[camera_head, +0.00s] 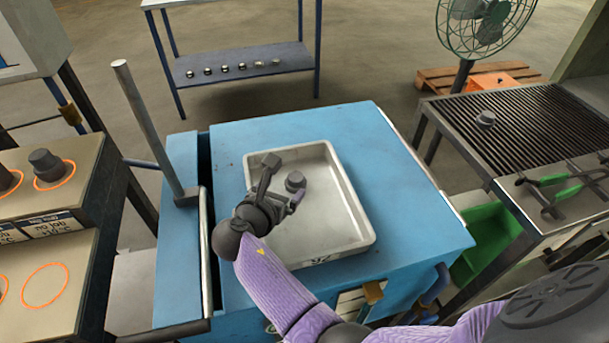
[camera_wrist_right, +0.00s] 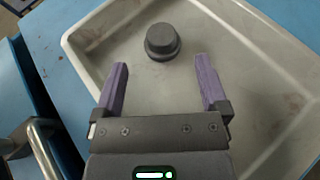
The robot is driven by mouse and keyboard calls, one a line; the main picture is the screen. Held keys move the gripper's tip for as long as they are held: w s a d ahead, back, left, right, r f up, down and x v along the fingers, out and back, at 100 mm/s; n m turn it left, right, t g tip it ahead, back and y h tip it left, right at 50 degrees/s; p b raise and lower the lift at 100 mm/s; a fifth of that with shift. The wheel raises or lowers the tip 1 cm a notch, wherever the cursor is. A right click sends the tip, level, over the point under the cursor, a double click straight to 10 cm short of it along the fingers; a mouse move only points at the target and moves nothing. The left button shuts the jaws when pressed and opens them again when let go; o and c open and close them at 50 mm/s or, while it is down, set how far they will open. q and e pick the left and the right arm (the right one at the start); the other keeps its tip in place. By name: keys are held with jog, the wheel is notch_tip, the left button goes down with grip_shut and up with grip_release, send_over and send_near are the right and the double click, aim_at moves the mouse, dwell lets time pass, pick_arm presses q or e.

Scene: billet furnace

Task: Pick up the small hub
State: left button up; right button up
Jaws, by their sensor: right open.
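The small hub (camera_head: 295,181) is a dark grey stepped round piece with a wider flange below. It lies in the pale grey tray (camera_head: 352,215) on the blue cabinet. In the right wrist view the hub (camera_wrist_right: 162,42) stands on the tray floor, just beyond the fingertips. My right gripper (camera_head: 284,178) is over the tray with its jaws open. In the wrist view its two purple fingers (camera_wrist_right: 162,62) are spread wide with nothing between them. The hub appears roughly centred between them, apart from both. My left gripper is not in view.
Another grey hub (camera_head: 486,118) sits on the slatted bench at right, near green-handled tongs (camera_head: 567,190). A dark hub (camera_head: 45,163) stands in an orange ring at left. An upright metal lever (camera_head: 147,125) rises left of the tray. Several small pieces line the back shelf (camera_head: 240,64).

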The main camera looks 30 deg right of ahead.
aim_at(295, 177)
jog(key=b+x, duration=0.2)
jog(key=x, duration=0.2)
jog(key=shift+f, duration=0.25)
jog(key=shift+w+d, duration=0.15)
jog(key=shift+w, duration=0.05)
jog(key=b+x, duration=0.3)
jog(key=x, duration=0.2)
jog(key=shift+s+f, duration=0.15)
jog(key=shift+d+r, duration=0.1)
jog(key=shift+r, duration=0.1)
jog(key=shift+c, duration=0.5)
grip_shut()
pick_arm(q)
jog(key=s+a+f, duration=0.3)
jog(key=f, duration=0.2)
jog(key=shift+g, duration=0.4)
